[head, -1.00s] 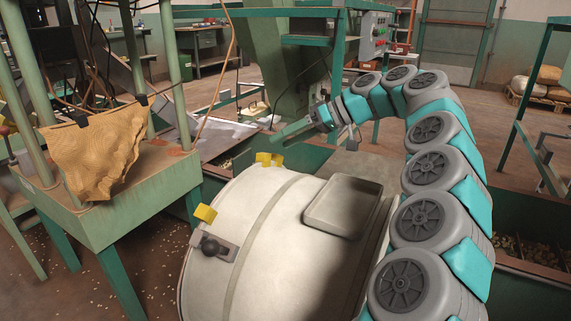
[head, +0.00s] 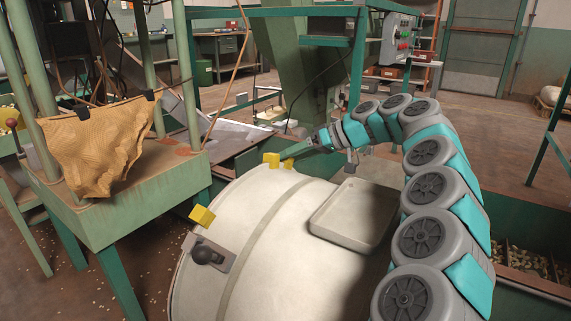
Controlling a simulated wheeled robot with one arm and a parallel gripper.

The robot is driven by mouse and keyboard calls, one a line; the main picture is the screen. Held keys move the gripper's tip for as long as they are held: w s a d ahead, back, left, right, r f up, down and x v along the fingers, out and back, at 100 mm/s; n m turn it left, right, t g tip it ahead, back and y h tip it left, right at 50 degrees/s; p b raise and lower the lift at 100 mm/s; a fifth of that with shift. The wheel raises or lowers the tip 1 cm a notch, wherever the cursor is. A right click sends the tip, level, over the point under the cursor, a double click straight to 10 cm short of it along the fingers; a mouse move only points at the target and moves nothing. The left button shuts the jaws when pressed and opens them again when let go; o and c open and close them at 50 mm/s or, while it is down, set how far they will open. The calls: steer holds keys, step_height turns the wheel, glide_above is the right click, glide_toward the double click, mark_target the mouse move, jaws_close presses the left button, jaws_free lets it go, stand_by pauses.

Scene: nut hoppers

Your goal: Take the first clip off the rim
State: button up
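Two black clips grip the top edge of a tan, creased sack (head: 98,150): one clip at its left (head: 82,113) and one at its right (head: 152,95). The sack hangs against the green machine frame at the left. I cannot make out the rim behind it. My gripper (head: 284,156) is at the picture's middle, well to the right of both clips and apart from them. Its long green fingers point left, close to the yellow blocks (head: 272,159) on the far edge of the pale drum. The fingers overlap in this view, so their gap is hidden. I see nothing held.
The pale drum (head: 225,225) fills the foreground, with a shallow tray (head: 352,212) on top and another yellow block (head: 202,215) near its left edge. Green posts (head: 186,75) stand around the sack. A thin tan rod (head: 228,80) leans between sack and gripper.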

steer(key=shift+w+a+f, duration=0.15)
steer(key=shift+a+f, duration=0.15)
steer(key=shift+a, duration=0.2)
steer(key=shift+c, duration=0.2)
jaws_close()
